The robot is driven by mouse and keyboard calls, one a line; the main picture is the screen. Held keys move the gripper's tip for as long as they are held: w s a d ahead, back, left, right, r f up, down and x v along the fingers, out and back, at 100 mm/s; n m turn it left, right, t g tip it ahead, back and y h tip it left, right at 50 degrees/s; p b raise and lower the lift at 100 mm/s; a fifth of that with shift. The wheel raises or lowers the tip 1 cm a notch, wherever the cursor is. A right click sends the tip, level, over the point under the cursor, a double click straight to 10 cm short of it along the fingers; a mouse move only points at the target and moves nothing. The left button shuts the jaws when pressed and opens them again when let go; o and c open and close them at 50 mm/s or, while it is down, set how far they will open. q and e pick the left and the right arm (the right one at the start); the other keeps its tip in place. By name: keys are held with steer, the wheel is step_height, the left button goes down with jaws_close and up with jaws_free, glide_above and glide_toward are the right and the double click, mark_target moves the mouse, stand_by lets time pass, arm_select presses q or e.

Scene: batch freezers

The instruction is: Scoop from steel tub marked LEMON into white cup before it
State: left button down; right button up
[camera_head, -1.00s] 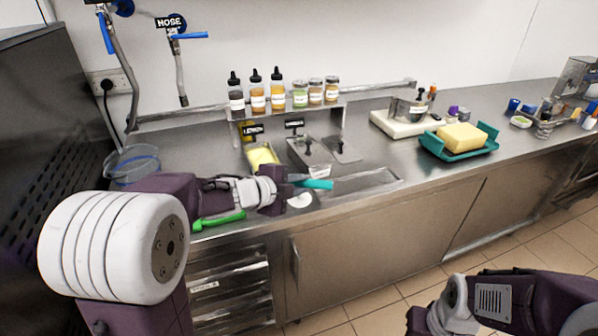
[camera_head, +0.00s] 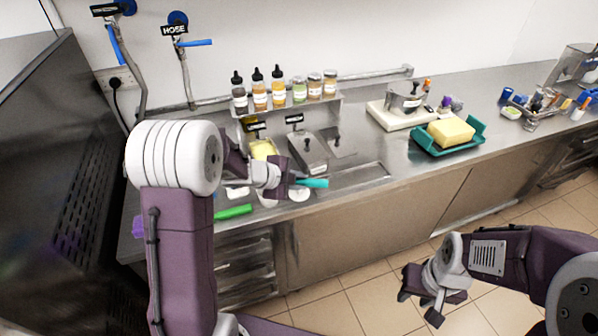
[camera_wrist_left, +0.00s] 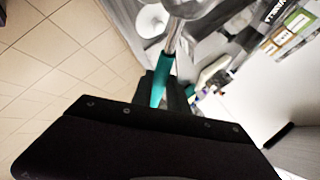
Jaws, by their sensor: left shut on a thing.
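The steel tub (camera_head: 263,149) with yellow contents stands in the counter, partly behind my left arm; its sign is too small to read now. My left gripper (camera_head: 295,181) is shut on the teal handle of a scoop (camera_head: 313,183), in front of the tubs. A white cup (camera_head: 268,200) is partly hidden below my left gripper, with white round pieces on either side. My right gripper (camera_head: 421,305) is open and empty over the floor.
A lidded steel tub (camera_head: 309,152) sits right of the yellow one. Bottles and jars (camera_head: 278,90) line the shelf behind. A green-handled tool (camera_head: 233,212) lies at the front edge. A teal tray (camera_head: 420,141) with a yellow block stands right. The counter between is clear.

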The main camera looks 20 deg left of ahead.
arm_select(q)
steer(key=shift+w+a+r+n+g+p, duration=0.2)
steer(key=shift+g+p, duration=0.6)
steer(key=shift+p, duration=3.7)
steer(key=shift+w+d+r+n+g+p, duration=0.25)
steer(key=shift+g+p, duration=0.55)
steer(key=shift+p, duration=3.7)
steer(key=shift+w+a+r+n+g+p, duration=0.25)
steer(key=shift+g+p, duration=0.55)
steer(key=shift+p, duration=3.7)
steer(key=shift+w+d+f+h, duration=0.15)
steer(key=shift+w+f+h, duration=0.05)
steer(key=shift+f+h, duration=0.1)
steer(key=shift+g, duration=0.6)
steer(key=g+b, duration=0.1)
steer(key=b, duration=0.2)
steer(key=shift+w+f+n+b, duration=0.25)
steer(key=shift+f+n+b, duration=0.05)
steer(key=shift+f+b, duration=0.05)
step_height(320, 180, up, 2)
steer(key=shift+r+p, duration=0.15)
steer(key=shift+p, duration=0.8)
steer(key=shift+r+p, duration=0.3)
steer(key=shift+r, duration=0.15)
steer(key=shift+s+r, duration=0.1)
steer(key=shift+s, duration=0.05)
